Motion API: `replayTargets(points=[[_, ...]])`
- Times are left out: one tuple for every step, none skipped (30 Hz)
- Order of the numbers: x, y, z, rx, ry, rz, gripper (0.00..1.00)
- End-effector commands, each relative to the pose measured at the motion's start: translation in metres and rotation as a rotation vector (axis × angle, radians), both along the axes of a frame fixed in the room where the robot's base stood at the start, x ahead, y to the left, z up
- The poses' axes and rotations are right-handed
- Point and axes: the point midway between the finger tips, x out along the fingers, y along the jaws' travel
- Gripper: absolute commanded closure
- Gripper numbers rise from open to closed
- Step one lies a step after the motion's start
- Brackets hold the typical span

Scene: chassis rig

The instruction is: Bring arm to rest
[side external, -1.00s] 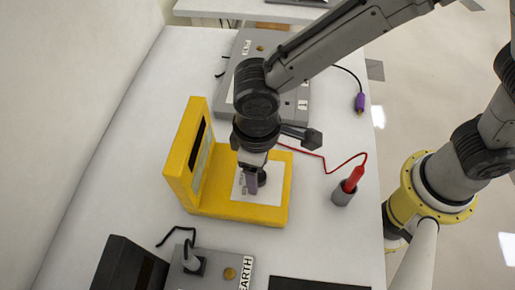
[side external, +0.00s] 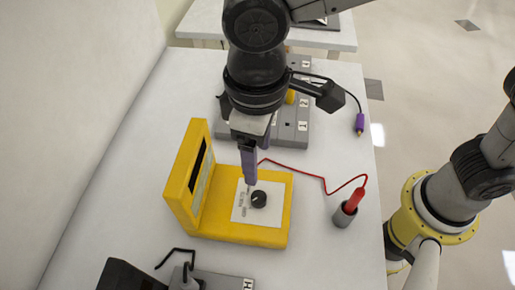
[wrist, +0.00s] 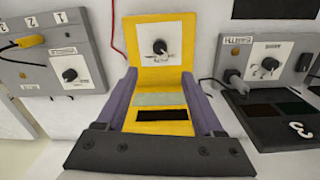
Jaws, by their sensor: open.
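My gripper (side external: 249,181) points down above the yellow meter, with its tips above the black knob (side external: 258,199) and apart from it. In the wrist view the two purple fingers of my gripper (wrist: 160,75) are spread with nothing held between them. The yellow meter (side external: 240,232) has an upright panel on its left and a flat base with a white label around the knob. The wrist view shows the same knob (wrist: 160,46) uncovered. My upper wrist hides part of the back grey box in the side view.
A grey box (side external: 288,140) with numbered labels stands behind the meter; another (side external: 222,283) is at the front. A red probe (side external: 355,198) stands in a grey holder (side external: 342,217) at right, its red cable running toward the meter. A purple plug (side external: 360,122) lies at the table's right edge.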

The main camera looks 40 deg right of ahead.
Motion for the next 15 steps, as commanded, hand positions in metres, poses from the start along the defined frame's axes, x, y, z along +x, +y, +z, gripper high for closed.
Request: replayTargets(points=[[0.0,0.0,0.0,0.0,0.0,0.0,0.31],[0.0,0.0,0.0,0.0,0.0,0.0,0.31],[0.0,0.0,0.0,0.001,-0.001,0.0,0.31],[0.001,0.0,0.0,0.0,0.0,-0.003,0.31],[0.002,-0.002,0.0,0.001,-0.001,-0.007,0.31],[0.006,-0.005,0.001,0.003,-0.002,-0.02,0.31],[0.011,-0.009,0.005,0.009,-0.008,-0.036,0.31],[0.017,-0.015,0.01,0.021,-0.017,-0.055,0.31],[0.026,-0.025,0.02,0.04,-0.033,-0.089,0.31],[0.032,-0.036,0.029,0.055,-0.047,-0.12,0.31],[0.038,-0.05,0.038,0.069,-0.061,-0.155,0.31],[0.043,-0.072,0.05,0.088,-0.08,-0.207,0.31],[0.046,-0.091,0.058,0.103,-0.096,-0.251,0.31],[0.048,-0.11,0.066,0.117,-0.114,-0.292,0.31],[0.047,-0.134,0.074,0.133,-0.138,-0.343,0.31]])
